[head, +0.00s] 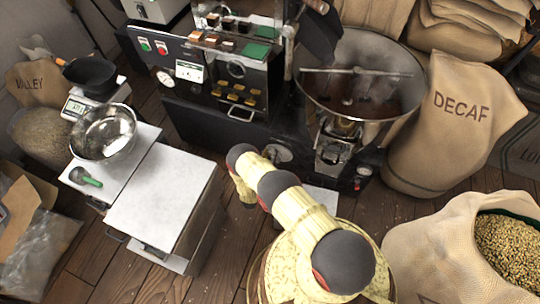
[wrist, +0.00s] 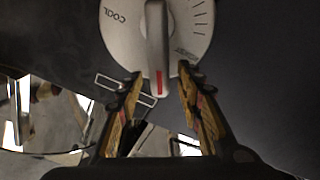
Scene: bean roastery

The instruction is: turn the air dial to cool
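The air dial (wrist: 118,38) is a pale grey disc at the top of the wrist view, partly cut off. It bears the word COOL at its upper left, tick marks at the right and a small, hard-to-read word at the lower right. Its bar-shaped knob (wrist: 156,35) has a red mark at the lower end, pointing down in the picture, away from COOL. My gripper (wrist: 161,77) is open, with its fingertips either side of the knob's lower end and gaps showing. In the head view, what seems to be the dial (head: 279,153) shows beside my arm; my fingers are hidden there.
The dark roaster (head: 215,75) with its control panel stands behind, with the round cooling pan (head: 402,103) to its right. A white-topped cart (head: 163,195) is at left, near a metal bowl (head: 103,133). A DECAF sack (head: 445,125) and an open bean sack (head: 435,250) crowd the right.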

